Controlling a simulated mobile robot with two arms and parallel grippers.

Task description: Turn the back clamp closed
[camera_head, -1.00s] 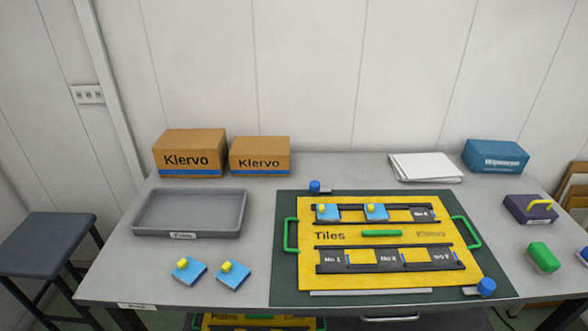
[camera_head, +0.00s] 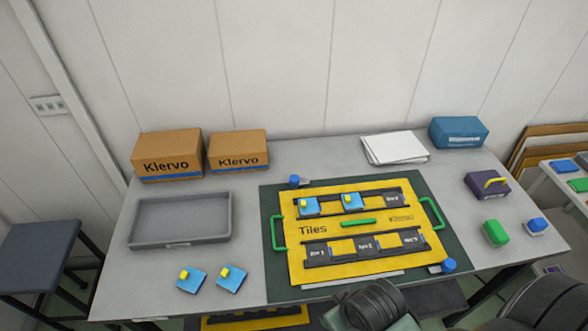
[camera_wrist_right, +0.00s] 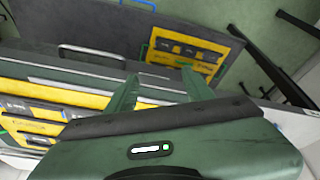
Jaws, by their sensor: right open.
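The back clamp (camera_head: 294,181) is a blue knob on a small grey base at the back left corner of the dark green mat (camera_head: 272,277). Its bar seems to point right along the back edge, beside the yellow Tiles board (camera_head: 385,256); whether it touches the board is too small to tell. The front clamp (camera_head: 448,265), also blue-knobbed, sits at the mat's front right. My right gripper (camera_wrist_right: 159,72) is open and empty in the right wrist view, far from the back clamp. My left gripper is out of view.
The board has green side handles and two blue tiles in its back row. Two loose blue tiles (camera_head: 191,279) lie left of the mat. A grey tray (camera_head: 132,232), two Klervo boxes (camera_head: 168,155), white sheets (camera_head: 395,147) and a purple block (camera_head: 487,186) stand around.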

